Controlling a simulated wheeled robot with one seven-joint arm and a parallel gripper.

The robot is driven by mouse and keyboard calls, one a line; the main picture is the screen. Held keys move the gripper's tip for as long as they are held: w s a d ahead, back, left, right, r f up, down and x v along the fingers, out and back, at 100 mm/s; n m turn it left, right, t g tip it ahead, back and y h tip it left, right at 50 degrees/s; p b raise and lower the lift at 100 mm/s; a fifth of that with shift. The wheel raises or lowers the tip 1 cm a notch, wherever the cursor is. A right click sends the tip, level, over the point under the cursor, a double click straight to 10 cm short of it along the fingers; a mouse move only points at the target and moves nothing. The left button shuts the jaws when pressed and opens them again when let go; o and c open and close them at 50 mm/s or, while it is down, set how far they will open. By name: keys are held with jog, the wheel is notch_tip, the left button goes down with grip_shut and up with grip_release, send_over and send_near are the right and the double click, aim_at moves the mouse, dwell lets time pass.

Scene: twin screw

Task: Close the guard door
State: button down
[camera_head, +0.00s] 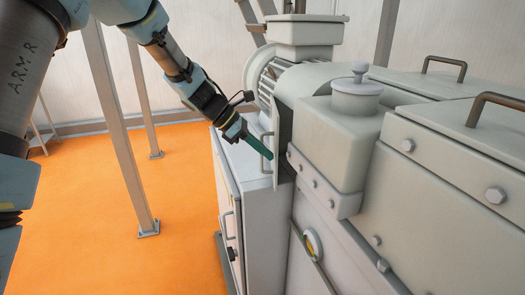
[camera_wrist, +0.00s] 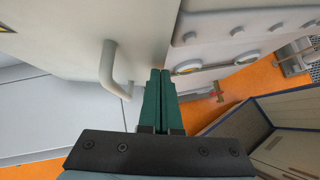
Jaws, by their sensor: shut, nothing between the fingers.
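The guard door (camera_head: 277,118) is a thin pale panel on the side of the machine, seen almost edge-on. It stands open, with a dark gap (camera_head: 287,128) between it and the housing. A bar handle (camera_head: 263,143) is on its outer face. In the wrist view the door (camera_wrist: 60,30) fills the upper left and its curved grey handle (camera_wrist: 110,72) stands out from it. My gripper (camera_head: 270,157) has green fingers, shut and empty, at the lower part of the door by the handle. In the wrist view the fingertips (camera_wrist: 160,72) are right of the handle; contact with the door is unclear.
A pale cabinet (camera_head: 252,195) with a flat top is below the door. The bolted machine housing (camera_head: 330,140) is to the right, with a round gauge (camera_head: 312,243) below. A metal post (camera_head: 120,130) stands on the open orange floor (camera_head: 90,220) at left.

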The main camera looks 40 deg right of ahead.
aim_at(276, 148)
jog(key=shift+s+d+f+n+t+h+b, duration=0.15)
jog(key=shift+s+d+n+t+h+b, duration=0.25)
jog(key=shift+s+d+n+b, duration=0.5)
jog(key=shift+s+d+n+t+h+b, duration=0.3)
jog(key=shift+s+d+n+t, duration=0.1)
jog(key=shift+d+n+t, duration=0.45)
jog(key=shift+a, duration=0.1)
